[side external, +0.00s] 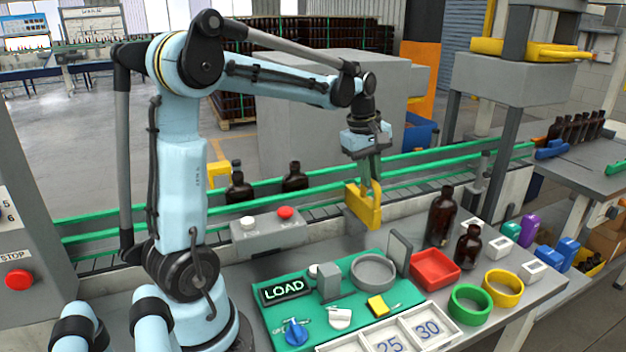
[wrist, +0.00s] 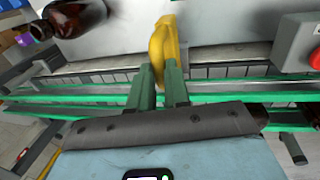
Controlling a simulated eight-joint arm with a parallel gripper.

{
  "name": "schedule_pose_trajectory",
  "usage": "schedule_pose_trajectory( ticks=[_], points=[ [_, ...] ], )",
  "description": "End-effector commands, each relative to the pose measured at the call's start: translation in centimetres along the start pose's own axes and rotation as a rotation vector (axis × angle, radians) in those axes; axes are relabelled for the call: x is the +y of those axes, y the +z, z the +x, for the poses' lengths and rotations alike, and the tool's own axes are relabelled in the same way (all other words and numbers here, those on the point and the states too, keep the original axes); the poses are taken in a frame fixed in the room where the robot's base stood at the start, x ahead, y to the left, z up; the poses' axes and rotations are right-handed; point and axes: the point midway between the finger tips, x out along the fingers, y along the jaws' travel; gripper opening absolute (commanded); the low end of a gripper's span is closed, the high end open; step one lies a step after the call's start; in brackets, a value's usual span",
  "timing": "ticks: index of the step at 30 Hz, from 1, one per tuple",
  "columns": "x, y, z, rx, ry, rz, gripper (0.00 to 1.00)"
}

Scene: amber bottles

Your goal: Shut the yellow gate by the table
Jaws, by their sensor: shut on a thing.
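The yellow gate (side external: 362,208) is an upright yellow piece at the near side of the conveyor, by the back edge of the table (side external: 540,290). My gripper (side external: 372,185) reaches down to it from above, its green fingers shut on the gate's upper part. In the wrist view my gripper (wrist: 160,72) has its two fingers on either side of the yellow gate (wrist: 160,40). The fingers hide part of the gate, and I cannot tell how far it stands open.
Green rails (side external: 435,190) run along the conveyor behind the gate. Two amber bottles (side external: 441,215) stand on the table to its right, beside a red tray (side external: 435,268). A box with white and red buttons (side external: 268,236) is to the left. A green LOAD board (side external: 345,290) lies in front.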

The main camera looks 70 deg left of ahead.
Motion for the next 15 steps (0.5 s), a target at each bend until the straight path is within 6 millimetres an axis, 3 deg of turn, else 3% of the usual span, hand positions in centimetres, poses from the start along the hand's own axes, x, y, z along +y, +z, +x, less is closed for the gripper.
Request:
schedule_pose_trajectory(
  ticks=[4,11,15],
  points=[
    [0.0,-1.1,0.0,0.001,-0.002,-0.004,0.0],
    [0.0,-5.7,0.0,0.002,-0.001,-0.005,0.0],
    [-0.1,-6.8,0.0,0.002,0.0,-0.002,0.0]
  ],
)
